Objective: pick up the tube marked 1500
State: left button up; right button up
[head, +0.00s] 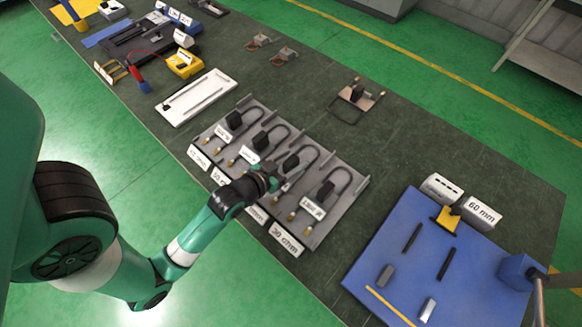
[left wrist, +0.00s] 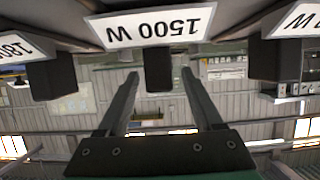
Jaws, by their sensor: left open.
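The tube marked 1500 is in the third slot of the grey rack (head: 345,225); its looped tube (head: 309,151) and black block (head: 291,163) show in the head view, with the rest partly behind my left gripper (head: 279,181). In the left wrist view its white label (left wrist: 152,25) reads "1500 W" upside down, with the dark block (left wrist: 158,68) below it. My left gripper (left wrist: 159,76) is open, with one finger on each side of that block in this view. I cannot tell whether the fingers touch it. My right gripper is not in view.
Similar tubes (head: 237,120) (head: 263,140) lie to the left in the rack, and one (head: 333,185) lies to the right. Their labels flank the 1500 label closely. A blue mat (head: 380,250) with parts is at right. The dark table (head: 420,150) behind is mostly free.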

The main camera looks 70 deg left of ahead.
pick_arm(q)
grip_shut()
jog(key=shift+r, duration=0.1)
dwell(0.4)
